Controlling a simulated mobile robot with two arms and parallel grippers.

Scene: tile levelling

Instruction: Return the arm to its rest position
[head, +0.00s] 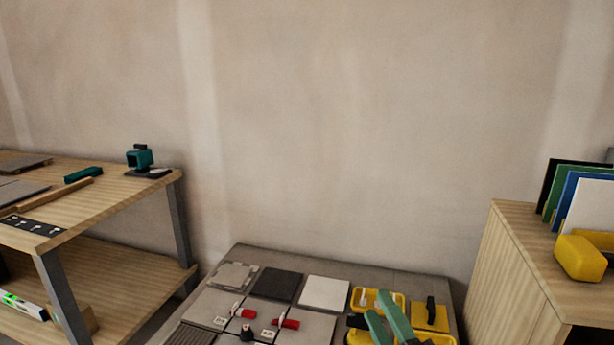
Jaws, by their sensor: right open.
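My right gripper (379,306) shows at the bottom edge, right of centre. Its two green fingers are apart with nothing visible between them. It is in front of a yellow tray (398,297) at the right of the grey work surface (385,270) and hides part of the yellow containers there. The rest of my right arm is mostly out of the frame. My left gripper is not in view.
Several tiles, including a dark tile (276,284) and a white tile (325,292), lie on the surface. Red-handled tools (287,323) lie nearer. A wooden shelf table (130,190) stands left, a wooden cabinet (505,265) right. Space above the surface looks clear.

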